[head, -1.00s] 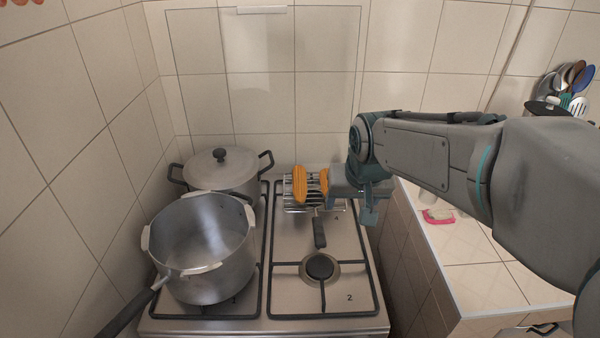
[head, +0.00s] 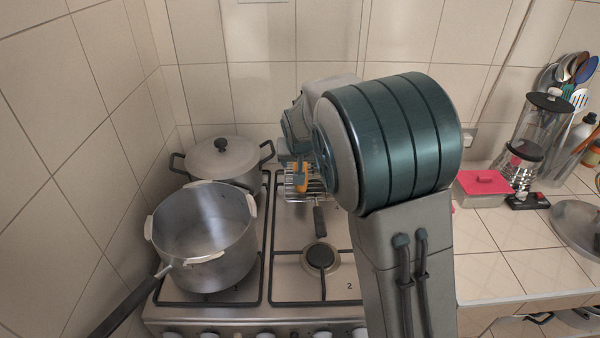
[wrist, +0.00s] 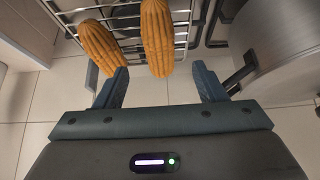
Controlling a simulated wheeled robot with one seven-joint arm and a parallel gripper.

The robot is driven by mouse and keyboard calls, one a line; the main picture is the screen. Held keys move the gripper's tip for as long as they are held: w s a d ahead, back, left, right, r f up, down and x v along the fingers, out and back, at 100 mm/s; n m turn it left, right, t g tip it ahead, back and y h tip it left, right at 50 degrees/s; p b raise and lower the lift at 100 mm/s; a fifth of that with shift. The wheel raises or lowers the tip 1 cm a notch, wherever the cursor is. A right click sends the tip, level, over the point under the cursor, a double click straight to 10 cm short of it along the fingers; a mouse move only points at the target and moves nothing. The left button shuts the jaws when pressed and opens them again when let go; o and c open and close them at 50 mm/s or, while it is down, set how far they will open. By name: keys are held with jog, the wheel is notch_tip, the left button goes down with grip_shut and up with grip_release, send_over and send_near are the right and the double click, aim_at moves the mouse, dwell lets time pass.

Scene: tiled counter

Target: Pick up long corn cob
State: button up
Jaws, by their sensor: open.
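Two orange corn cobs lie on a wire grill rack (wrist: 196,8) over the back burner. The cob between the fingers looks the longer, but both run off or near the top edge. My gripper (wrist: 162,80) is open and holds nothing. In the head view my arm hides most of the gripper, and only a bit of corn (head: 301,178) shows on the rack.
A lidded pot (head: 220,163) stands left of the rack, and a large open pot (head: 203,240) stands in front of it. A pan handle (head: 319,220) sticks out from the rack toward the front. A counter with a red-lidded box (head: 484,183) is at right.

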jog(key=shift+s+p+x, duration=0.2)
jog(key=shift+p+x, duration=0.7)
jog(key=shift+x, duration=2.45)
jog(key=shift+f, duration=0.1)
jog(key=c, duration=1.1)
